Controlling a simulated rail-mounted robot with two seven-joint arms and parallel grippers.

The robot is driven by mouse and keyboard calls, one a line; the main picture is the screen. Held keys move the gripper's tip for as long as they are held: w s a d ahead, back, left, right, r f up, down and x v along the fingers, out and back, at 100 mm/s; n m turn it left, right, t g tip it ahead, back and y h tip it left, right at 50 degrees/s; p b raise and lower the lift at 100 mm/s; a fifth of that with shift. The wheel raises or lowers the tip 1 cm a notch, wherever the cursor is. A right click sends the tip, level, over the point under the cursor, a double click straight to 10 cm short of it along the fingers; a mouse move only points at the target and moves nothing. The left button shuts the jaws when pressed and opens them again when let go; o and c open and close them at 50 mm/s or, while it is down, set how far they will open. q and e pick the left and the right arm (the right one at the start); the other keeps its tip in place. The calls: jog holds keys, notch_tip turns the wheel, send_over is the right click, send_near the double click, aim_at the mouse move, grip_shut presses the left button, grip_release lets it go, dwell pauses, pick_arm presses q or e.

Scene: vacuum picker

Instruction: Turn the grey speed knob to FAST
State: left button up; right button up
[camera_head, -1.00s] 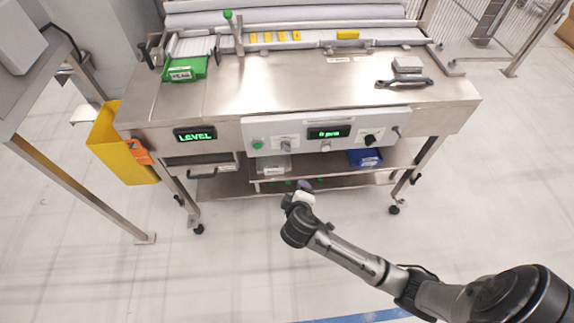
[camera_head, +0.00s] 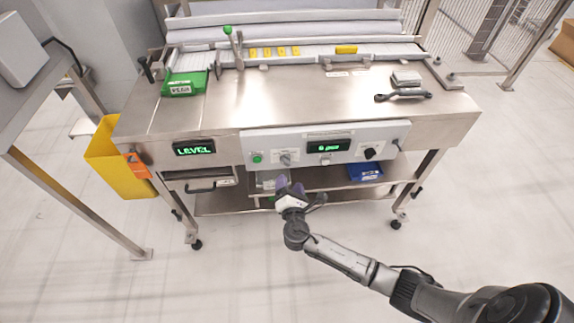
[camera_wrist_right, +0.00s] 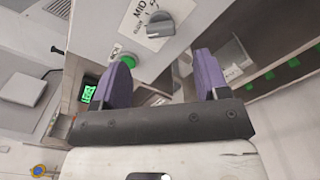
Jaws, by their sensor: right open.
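The grey speed knob (camera_head: 285,158) is on the front panel (camera_head: 305,134) of the steel bench, right of a green button (camera_head: 257,158). In the right wrist view the knob (camera_wrist_right: 160,24) is near the top, with MID readable on its label and other lettering partly hidden. The knob's exact setting is hard to tell. My right gripper (camera_head: 290,185), with purple fingers, is just below the panel in the head view. Its fingers (camera_wrist_right: 165,58) are apart and empty, and the knob appears beyond them, not touched. My left gripper is not in view.
The panel also holds a green-lit display (camera_head: 328,145), a pale knob (camera_head: 325,160) and a black knob (camera_head: 371,153). A LEVEL display (camera_head: 194,147) is at left. A blue bin (camera_head: 365,172) sits on the shelf below. The floor in front is clear.

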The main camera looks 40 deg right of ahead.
aim_at(287, 164)
jog(key=b+x, duration=0.2)
jog(key=x, duration=0.6)
jog(key=shift+w+d, duration=0.3)
jog(key=shift+c, duration=1.2)
jog(key=c, duration=0.7)
